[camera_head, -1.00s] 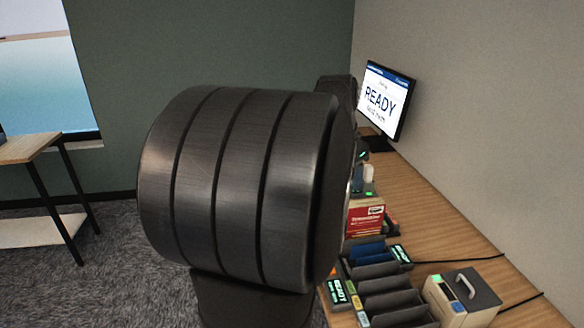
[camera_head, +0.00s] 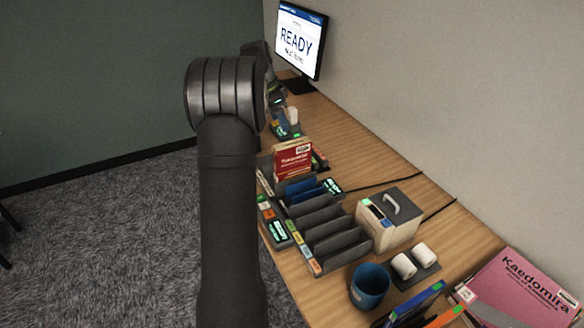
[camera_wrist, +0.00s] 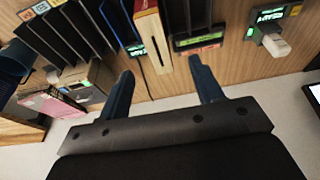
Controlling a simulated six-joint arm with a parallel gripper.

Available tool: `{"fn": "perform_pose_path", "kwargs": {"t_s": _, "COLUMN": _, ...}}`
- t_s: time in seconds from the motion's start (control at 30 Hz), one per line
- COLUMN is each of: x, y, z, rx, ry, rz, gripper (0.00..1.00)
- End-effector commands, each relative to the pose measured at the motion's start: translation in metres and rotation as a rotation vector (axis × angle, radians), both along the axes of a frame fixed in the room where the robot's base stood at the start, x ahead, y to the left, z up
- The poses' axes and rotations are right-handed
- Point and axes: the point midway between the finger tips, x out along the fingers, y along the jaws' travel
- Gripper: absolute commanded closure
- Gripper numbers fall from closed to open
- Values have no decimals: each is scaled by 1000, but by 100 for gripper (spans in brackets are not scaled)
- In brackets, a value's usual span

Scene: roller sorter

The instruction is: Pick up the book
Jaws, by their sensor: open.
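A red book (camera_head: 293,160) with white lettering stands upright on the desk, at the far end of a row of dark slots. In the wrist view, a book with a cream page edge and red cover (camera_wrist: 152,45), seemingly the same one, lies ahead of the fingertips, roughly in line with the gap. My gripper (camera_wrist: 163,80) is open, with nothing between its dark fingers. It does not touch the book as far as I can see. My arm hides most of the gripper in the head view. A pink book (camera_head: 525,290) lies at the lower right.
The slotted sorter (camera_head: 325,225) has small lit displays. A grey-topped box with a handle (camera_head: 390,218), two white rolls (camera_head: 404,266) and a blue cup (camera_head: 369,286) stand nearby. A monitor reading READY (camera_head: 300,42) stands behind. Cables cross the desk towards the wall.

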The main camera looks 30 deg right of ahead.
Motion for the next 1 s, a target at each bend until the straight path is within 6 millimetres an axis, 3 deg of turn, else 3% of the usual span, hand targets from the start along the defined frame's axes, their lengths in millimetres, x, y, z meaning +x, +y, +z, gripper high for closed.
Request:
{"fn": "perform_pose_path", "kwargs": {"t_s": 0.1, "x": -1, "y": -8, "z": -28, "rx": 2, "ry": 4, "rz": -1, "gripper": 40}}
{"fn": "perform_pose_path", "kwargs": {"t_s": 0.3, "x": -1, "y": -19, "z": -66, "rx": 2, "ry": 2, "rz": 0, "gripper": 40}}
{"fn": "perform_pose_path", "kwargs": {"t_s": 0.67, "x": -3, "y": -28, "z": -89, "rx": 1, "ry": 1, "rz": 0, "gripper": 40}}
{"fn": "perform_pose_path", "kwargs": {"t_s": 1.0, "x": -9, "y": -48, "z": -129, "rx": 1, "ry": -1, "rz": 0, "gripper": 40}}
